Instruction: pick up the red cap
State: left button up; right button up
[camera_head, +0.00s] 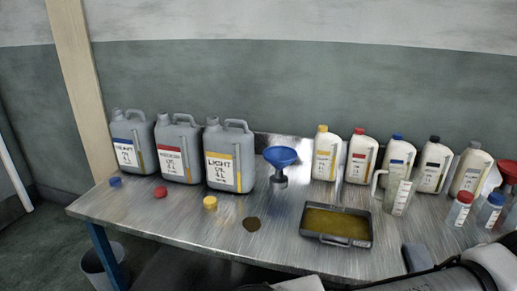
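A loose red cap (160,192) lies on the metal table (130,213), in front of the grey jug with the red label (174,165). It is apart from the blue cap (115,182) on its left and the yellow cap (210,203) on its right. Nothing touches or covers the red cap. Neither gripper's fingertips show. Dark and white parts of my own body cross the bottom right edge of the head view, well away from the cap.
Grey jugs (226,187) stand behind the caps. A blue funnel (281,156), a dark brown patch (252,224) and an oil tray (338,240) lie to the right. Several capped bottles (327,157) and a clear jug (400,198) stand beyond. The table's front left is clear.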

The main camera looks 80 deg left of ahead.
aim_at(160, 192)
jog(key=u, duration=3.4)
